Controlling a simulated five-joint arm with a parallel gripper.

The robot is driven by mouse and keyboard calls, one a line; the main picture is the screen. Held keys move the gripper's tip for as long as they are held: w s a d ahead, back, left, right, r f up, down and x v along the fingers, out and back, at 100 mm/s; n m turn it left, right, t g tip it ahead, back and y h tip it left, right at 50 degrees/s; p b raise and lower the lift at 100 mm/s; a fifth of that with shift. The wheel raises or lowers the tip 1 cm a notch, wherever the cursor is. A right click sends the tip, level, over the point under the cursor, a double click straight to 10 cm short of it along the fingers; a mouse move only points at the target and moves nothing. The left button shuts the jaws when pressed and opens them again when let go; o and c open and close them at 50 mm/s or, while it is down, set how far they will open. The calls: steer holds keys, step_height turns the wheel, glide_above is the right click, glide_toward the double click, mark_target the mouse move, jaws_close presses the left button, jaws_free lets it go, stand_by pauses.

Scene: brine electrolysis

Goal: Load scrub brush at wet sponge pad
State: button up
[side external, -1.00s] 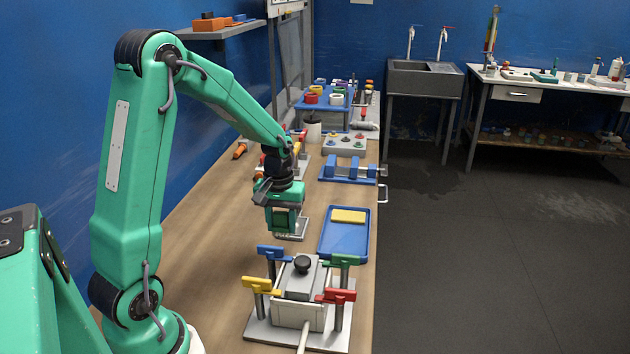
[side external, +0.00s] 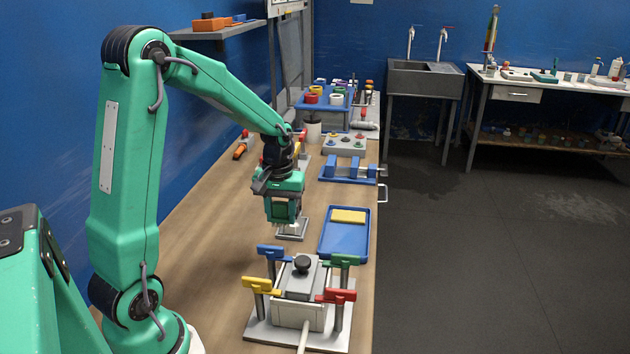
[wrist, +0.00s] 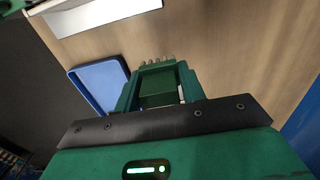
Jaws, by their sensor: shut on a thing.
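The yellow wet sponge pad (side external: 348,216) lies flat in a shallow blue tray (side external: 346,242) at the table's right edge. My gripper (side external: 282,214) is left of the tray, above a small grey stand (side external: 292,235), and points down. In the wrist view, my gripper (wrist: 158,88) is shut on a dark green block, which I take to be the scrub brush (wrist: 157,84); pale bristle-like tips show at its far end. The brush is mostly hidden by the fingers in the side view. The blue tray also shows in the wrist view (wrist: 84,78), but the sponge does not.
A grey clamp fixture (side external: 297,312) with blue, yellow, green and red handles stands in front of the tray. A blue rack (side external: 347,172) is behind the tray. An orange-handled tool (side external: 240,151) lies at back left. The left table area is bare.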

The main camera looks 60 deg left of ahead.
steer(key=w+a, duration=0.2)
steer(key=w, duration=1)
glide_above(348, 216)
steer(key=shift+w+f, duration=0.2)
steer(key=shift+f, duration=0.55)
steer(key=shift+f, duration=0.15)
steer(key=shift+f, duration=2.8)
steer(key=shift+f, duration=0.7)
stand_by(0.4)
steer(key=shift+r, duration=0.15)
step_height(348, 216, up, 7)
stand_by(1.0)
